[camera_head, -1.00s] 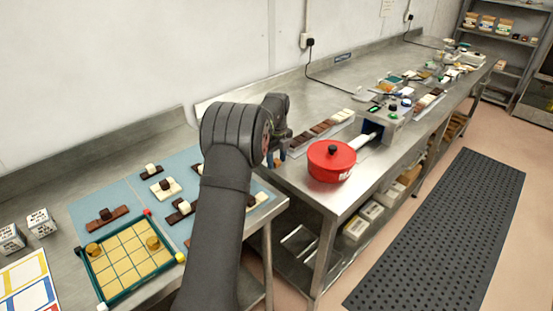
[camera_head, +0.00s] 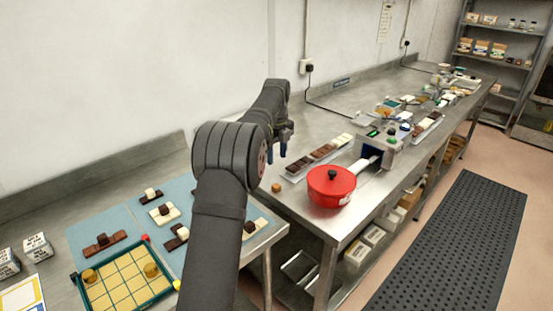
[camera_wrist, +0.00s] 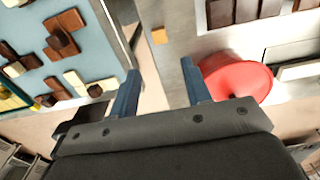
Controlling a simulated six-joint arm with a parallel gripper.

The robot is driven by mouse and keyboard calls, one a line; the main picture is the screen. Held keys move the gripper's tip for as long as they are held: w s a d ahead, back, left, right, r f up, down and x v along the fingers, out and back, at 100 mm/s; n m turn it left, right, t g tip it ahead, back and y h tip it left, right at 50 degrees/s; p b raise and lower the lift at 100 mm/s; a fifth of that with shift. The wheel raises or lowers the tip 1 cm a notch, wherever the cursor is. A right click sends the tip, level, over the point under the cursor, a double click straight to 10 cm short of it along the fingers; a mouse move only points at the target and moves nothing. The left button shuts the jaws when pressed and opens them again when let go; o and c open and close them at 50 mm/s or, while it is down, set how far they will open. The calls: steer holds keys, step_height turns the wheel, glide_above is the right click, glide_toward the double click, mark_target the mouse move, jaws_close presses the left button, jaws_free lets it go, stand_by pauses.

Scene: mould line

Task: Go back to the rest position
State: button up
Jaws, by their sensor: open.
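My gripper (camera_head: 284,142) is raised above the bench, left of the red lidded pan (camera_head: 332,186). In the wrist view my gripper (camera_wrist: 160,92) has its two blue fingers wide apart with nothing between them. The red pan (camera_wrist: 237,78) shows there just beyond the right finger, and a small caramel-coloured cube (camera_wrist: 159,35) lies farther off. This cube (camera_head: 277,188) sits on the steel bench left of the pan. My arm hides part of the blue mat (camera_head: 180,195).
Chocolate pieces (camera_head: 105,241) lie on the blue mat beside a green-framed grid tray (camera_head: 165,282). A machine (camera_head: 382,150) and a tray of chocolate bars (camera_head: 297,174) stand behind the pan. A gap separates the two benches. The air above the benches is clear.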

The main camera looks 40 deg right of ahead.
mark_target(277, 186)
steer(key=shift+f, duration=0.1)
steer(key=shift+f, duration=4.1)
steer(key=shift+f, duration=0.1)
